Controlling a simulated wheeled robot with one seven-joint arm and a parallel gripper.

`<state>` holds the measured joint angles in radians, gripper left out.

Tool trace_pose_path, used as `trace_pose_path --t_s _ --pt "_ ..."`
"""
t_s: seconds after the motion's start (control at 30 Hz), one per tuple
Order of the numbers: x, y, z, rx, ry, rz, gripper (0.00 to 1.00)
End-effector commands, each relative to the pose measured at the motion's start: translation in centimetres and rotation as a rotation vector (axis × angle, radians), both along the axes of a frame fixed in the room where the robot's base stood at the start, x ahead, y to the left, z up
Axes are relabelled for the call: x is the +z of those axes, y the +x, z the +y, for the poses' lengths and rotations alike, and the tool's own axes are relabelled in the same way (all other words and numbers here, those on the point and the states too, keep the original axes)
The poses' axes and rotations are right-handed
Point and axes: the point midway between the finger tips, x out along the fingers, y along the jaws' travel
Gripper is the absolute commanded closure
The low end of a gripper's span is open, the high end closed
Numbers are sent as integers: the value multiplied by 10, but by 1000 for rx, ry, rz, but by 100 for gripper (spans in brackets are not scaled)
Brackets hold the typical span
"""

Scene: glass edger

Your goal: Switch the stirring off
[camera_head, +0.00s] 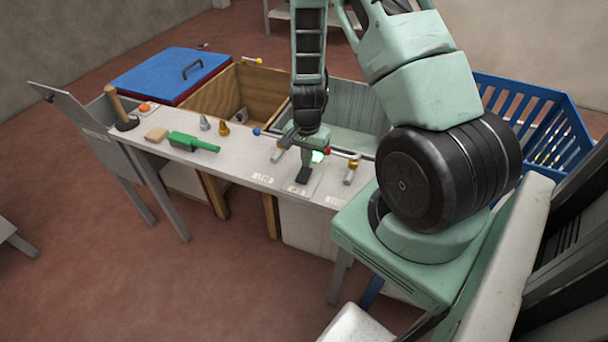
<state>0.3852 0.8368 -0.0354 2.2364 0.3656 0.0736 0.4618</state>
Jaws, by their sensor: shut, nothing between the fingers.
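My gripper (307,152) is in the head view, pointing down over the right part of the narrow grey bench (240,163). It is shut and holds nothing. Just below it is a small black part (303,175) on a labelled plate; whether the fingertips touch it I cannot tell. A lit green lamp (318,157) shows right beside the gripper, with a small red part (327,150) near it. A brass-and-grey fitting (352,168) stands to the right, and a grey fitting (279,152) to the left. The labels are too small to read surely.
On the bench's left lie a green-handled brush (193,142), a tan block (156,135), small cones and a wooden-handled tool (119,108), with an orange button (144,107). Behind are a blue-lidded box (165,75), a wooden bin (262,85) and a blue crate (530,115).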

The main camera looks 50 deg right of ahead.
Motion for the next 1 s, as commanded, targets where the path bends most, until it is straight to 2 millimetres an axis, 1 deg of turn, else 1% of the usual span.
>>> trace_pose_path --t_s 0.43,1.0 --pt "-1 0 0 0 0 0 100" --pt "-12 0 0 0 0 0 100"
